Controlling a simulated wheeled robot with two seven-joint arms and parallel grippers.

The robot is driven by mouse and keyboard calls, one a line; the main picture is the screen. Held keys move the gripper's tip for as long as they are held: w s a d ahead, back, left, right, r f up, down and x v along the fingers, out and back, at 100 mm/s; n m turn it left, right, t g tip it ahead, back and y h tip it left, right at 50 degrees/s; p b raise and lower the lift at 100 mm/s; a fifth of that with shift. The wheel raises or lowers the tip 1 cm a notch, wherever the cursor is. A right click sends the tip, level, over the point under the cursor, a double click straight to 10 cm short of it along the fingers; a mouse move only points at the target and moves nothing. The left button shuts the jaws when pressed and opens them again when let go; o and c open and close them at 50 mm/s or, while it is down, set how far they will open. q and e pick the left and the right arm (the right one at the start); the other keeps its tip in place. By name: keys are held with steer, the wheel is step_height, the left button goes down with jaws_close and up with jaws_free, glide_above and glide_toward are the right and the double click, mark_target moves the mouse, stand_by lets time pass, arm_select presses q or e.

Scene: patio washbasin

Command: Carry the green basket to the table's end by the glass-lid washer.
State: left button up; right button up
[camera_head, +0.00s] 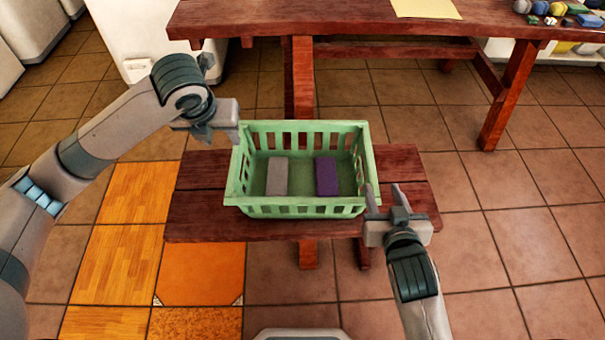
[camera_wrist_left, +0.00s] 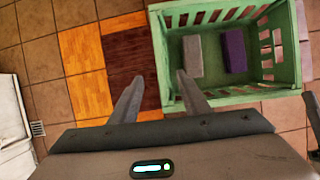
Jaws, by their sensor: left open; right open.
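The green basket (camera_head: 300,210) sits upright on a low red-brown wooden bench (camera_head: 200,205). It holds a grey block (camera_head: 277,176) and a purple block (camera_head: 326,176). My left gripper (camera_head: 232,122) is open at the basket's back left corner. In the left wrist view, its fingers (camera_wrist_left: 160,76) appear either side of the basket's left wall (camera_wrist_left: 160,65); contact cannot be told. My right gripper (camera_head: 384,190) is open at the front right corner, its left finger close to the right wall. The table (camera_head: 270,20) stands behind the bench. No glass lid is visible.
White appliances (camera_head: 140,35) stand at the back left, beyond the table's left end. A yellow sheet (camera_head: 425,8) and several small objects (camera_head: 560,12) lie on the table's right part. The table's left part looks bare. Tiled floor is open on the right.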

mark_target(235, 158)
arm_select(q)
steer(key=x, duration=1.7)
steer(key=shift+s+f, duration=0.1)
arm_select(e)
steer(key=x, duration=1.7)
steer(key=shift+s, duration=0.1)
arm_select(q)
jaws_close()
arm_select(e)
jaws_close()
